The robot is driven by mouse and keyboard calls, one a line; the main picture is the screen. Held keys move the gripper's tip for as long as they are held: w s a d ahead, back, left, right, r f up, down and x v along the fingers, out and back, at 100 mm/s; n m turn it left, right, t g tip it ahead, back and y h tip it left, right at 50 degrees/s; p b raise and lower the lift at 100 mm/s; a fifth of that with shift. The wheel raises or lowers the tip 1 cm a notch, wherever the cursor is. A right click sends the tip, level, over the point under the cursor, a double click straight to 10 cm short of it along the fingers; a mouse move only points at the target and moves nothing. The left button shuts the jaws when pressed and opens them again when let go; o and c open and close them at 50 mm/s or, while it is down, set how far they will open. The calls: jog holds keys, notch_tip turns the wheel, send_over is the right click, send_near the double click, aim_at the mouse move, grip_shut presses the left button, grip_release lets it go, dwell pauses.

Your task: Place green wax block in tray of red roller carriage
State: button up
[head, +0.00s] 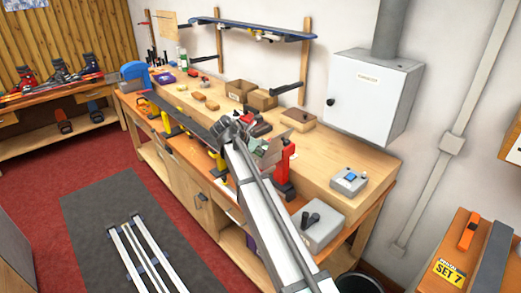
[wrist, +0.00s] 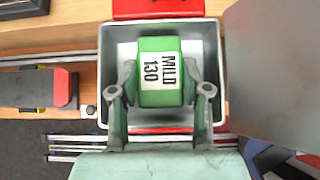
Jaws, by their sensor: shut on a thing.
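The green wax block (wrist: 160,88), with a white label reading "MILD 130", is between the two fingers of my gripper (wrist: 159,78) in the wrist view. My gripper is shut on it. Below and around the block in that view is the open grey tray (wrist: 105,45), with a red part (wrist: 158,8) at its far edge. The block lies within the tray's outline; I cannot tell if it touches the floor. In the head view the red carriage (head: 285,165) stands at the bench's front edge, beside my gripper (head: 262,153). The block cannot be made out there.
A grey plate (wrist: 272,70) stands close to the tray's right side in the wrist view. A grey box with black knobs (head: 317,222) and a blue-button box (head: 349,180) are to the right. Cardboard boxes (head: 262,99) and yellow clamps (head: 221,165) are also along the bench.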

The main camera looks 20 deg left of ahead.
jog(key=o, duration=1.3)
jog(key=b+v, duration=0.3)
jog(key=v, duration=0.9)
jog(key=shift+r, duration=0.1)
